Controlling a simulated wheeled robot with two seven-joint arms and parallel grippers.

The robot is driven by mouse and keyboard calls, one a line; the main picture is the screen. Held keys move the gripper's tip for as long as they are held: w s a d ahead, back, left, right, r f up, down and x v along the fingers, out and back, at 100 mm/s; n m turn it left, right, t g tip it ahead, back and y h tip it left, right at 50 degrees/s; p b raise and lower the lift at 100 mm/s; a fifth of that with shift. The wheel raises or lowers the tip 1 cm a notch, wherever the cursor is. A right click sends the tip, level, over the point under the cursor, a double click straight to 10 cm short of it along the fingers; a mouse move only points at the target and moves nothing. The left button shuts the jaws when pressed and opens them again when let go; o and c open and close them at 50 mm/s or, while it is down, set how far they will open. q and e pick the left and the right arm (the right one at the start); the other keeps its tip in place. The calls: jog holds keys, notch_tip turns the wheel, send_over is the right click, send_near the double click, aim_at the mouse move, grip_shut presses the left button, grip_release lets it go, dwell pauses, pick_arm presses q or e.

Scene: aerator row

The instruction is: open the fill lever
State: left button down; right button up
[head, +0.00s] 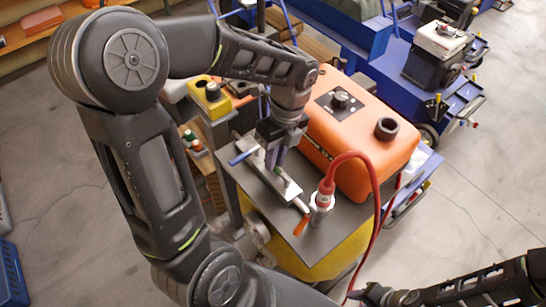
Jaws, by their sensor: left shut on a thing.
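A metal bar (268,186) with small levers lies on the dark top of a stand, left of an orange tank. I cannot read which is the fill lever. My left gripper (275,158) points down over the bar's far part, between the blue and green handles. It is shut on a lever there, mostly hidden by the fingers. My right gripper (362,297) is low at the bottom, away from the stand; its fingers are unclear.
The orange tank (360,135) with a black knob and filler neck stands close right of my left gripper. A red hose (374,190) arches up from a metal fitting (321,205) and hangs over the front edge. Blue carts stand behind. The floor at right is clear.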

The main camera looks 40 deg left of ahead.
dwell(0.4)
pick_arm(q)
jog(key=c, duration=1.4)
grip_release()
notch_tip(320, 180, up, 8)
jog(key=w, duration=0.1)
jog(key=shift+w+d+f+b, duration=0.15)
jog(key=shift+w+d+b, duration=0.1)
jog(key=shift+b, duration=0.1)
